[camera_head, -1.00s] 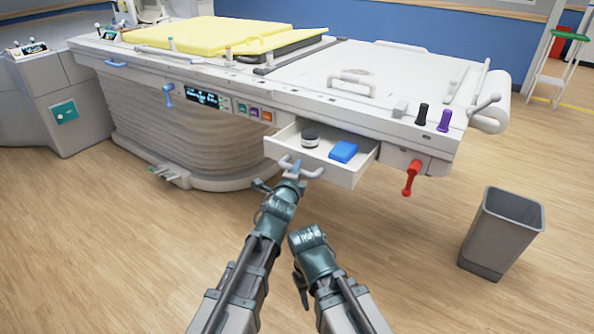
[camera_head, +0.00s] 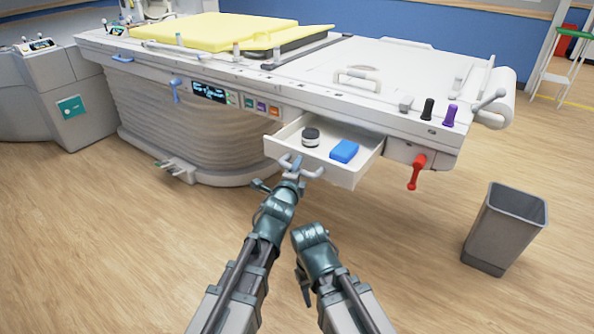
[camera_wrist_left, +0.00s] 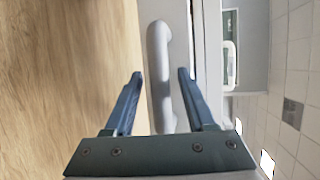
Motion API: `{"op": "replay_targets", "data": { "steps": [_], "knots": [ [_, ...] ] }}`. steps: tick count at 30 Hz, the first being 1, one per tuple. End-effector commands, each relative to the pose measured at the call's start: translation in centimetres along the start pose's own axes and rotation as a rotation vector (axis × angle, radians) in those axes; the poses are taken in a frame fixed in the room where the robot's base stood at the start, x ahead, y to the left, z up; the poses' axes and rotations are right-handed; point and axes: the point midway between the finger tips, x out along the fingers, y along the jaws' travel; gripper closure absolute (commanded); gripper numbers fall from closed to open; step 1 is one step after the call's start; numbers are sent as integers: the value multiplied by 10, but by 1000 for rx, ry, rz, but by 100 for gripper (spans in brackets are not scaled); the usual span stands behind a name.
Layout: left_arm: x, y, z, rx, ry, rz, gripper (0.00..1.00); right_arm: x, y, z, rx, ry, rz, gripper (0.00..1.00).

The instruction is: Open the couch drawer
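The couch drawer (camera_head: 350,176) is pulled partly out of the front of the couch, and its inside shows. Its handle (camera_head: 312,172) is a pale curved bar on the drawer front, also in the left wrist view (camera_wrist_left: 160,75). My left gripper (camera_head: 291,179) is at the handle. In the left wrist view its two fingers (camera_wrist_left: 160,74) stand apart on either side of the bar, with small gaps showing; I cannot tell whether either finger touches it. My right arm is low, right of the left one; its gripper fingers cannot be made out.
A round dark-and-white jar (camera_head: 310,137) and a blue block (camera_head: 344,151) lie in the drawer. A red lever (camera_head: 416,171) hangs from the couch right of the drawer. A grey bin (camera_head: 506,228) stands at the right. The floor in front is otherwise clear.

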Motion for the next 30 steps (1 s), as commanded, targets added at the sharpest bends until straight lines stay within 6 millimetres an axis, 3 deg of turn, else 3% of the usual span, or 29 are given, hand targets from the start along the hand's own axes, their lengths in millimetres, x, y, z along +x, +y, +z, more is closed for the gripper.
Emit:
{"op": "replay_targets", "data": {
  "steps": [11, 17, 24, 30],
  "knots": [
    [-4, 0, 0, 0, -1, 0, 43, -1, 0, 0, 0, 0, 0, 50],
    [-25, -1, 1, 0, 0, 0, 43, -5, 0, 0, 0, 0, -1, 50],
    [-64, -1, 0, 1, 0, 0, 43, -12, 1, 1, 1, 0, -2, 50],
    [-76, 0, 0, -1, 0, 0, 43, -14, 1, 1, 1, 0, -3, 50]
  ]
}}
